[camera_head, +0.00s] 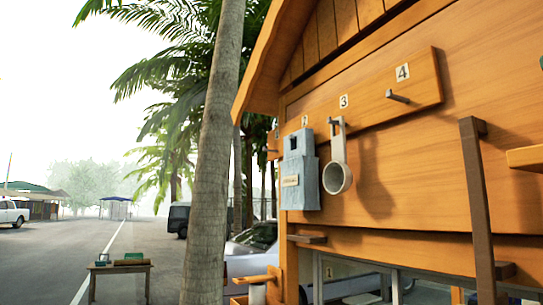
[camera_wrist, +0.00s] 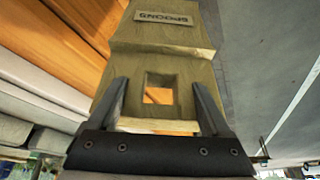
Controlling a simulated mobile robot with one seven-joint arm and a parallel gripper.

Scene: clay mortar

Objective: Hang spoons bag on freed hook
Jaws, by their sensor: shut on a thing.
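The spoons bag (camera_wrist: 165,48) is olive-tan and fills the upper middle of the wrist view. Its label reads "SPOONS" upside down, and a square hole shows near its held end. My gripper (camera_wrist: 160,112) is shut on this end, one dark finger on each side of the hole. Neither the bag nor my gripper shows in the head view. There, a wooden hook board (camera_head: 375,100) crosses the hut wall. The hook under number 4 (camera_head: 398,96) is bare. A blue-grey bag (camera_head: 301,180) hangs under number 2. A pale ladle-like cup (camera_head: 338,175) hangs on the hook under number 3.
A dark upright post (camera_head: 478,200) stands out from the wall to the right of the hooks. A small shelf (camera_head: 307,239) juts out below the blue-grey bag. A palm trunk (camera_head: 212,160) rises left of the hut. A small table (camera_head: 120,268) stands at the lower left.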

